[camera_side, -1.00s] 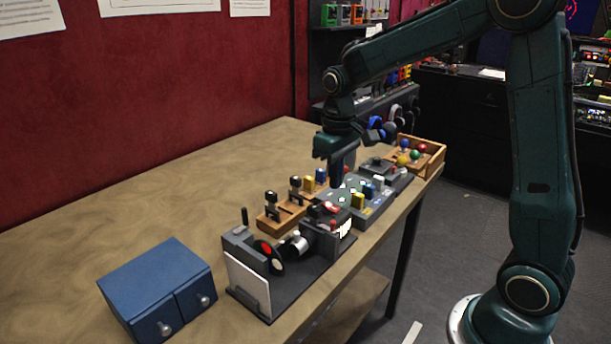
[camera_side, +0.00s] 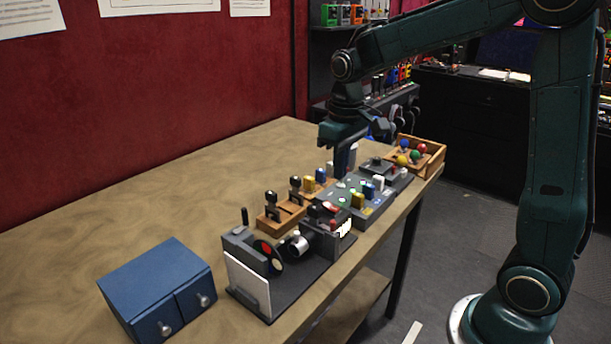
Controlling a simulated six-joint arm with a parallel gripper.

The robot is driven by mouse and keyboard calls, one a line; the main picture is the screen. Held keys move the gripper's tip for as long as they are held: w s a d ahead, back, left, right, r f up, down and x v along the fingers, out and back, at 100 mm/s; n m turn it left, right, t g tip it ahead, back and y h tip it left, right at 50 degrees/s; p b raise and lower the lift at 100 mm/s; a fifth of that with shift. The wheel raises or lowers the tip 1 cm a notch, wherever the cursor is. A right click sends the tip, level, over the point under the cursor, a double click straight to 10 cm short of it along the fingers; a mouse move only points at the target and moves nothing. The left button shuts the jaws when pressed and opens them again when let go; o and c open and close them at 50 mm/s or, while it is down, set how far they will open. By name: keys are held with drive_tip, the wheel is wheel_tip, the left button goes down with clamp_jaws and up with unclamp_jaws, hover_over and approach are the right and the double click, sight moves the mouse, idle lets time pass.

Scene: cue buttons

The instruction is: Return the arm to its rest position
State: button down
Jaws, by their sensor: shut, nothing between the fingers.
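My gripper (camera_side: 341,165) hangs pointing down over the far part of the table, above a row of control panels. It is shut and holds nothing. Its fingertips are just above or behind the grey button panel (camera_side: 372,212); I cannot tell the exact gap. The panel carries several lit green dots and yellow, blue and white blocks. My arm reaches in from the right side of the picture.
A wooden table (camera_side: 120,232) carries a blue two-door box (camera_side: 160,280) and a grey device with a disc (camera_side: 280,285). Wooden lever blocks (camera_side: 283,214) stand behind it. A wooden crate of coloured balls (camera_side: 432,158) is at the far right.

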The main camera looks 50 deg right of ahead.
drive_tip(key=s+a+r+t, duration=0.2)
drive_tip(key=s, duration=0.8)
drive_tip(key=s+a+r+t, duration=0.3)
drive_tip(key=s, duration=0.6)
drive_tip(key=shift+s+a+r, duration=0.15)
drive_tip(key=shift+s+r, duration=0.05)
drive_tip(key=shift+s, duration=0.15)
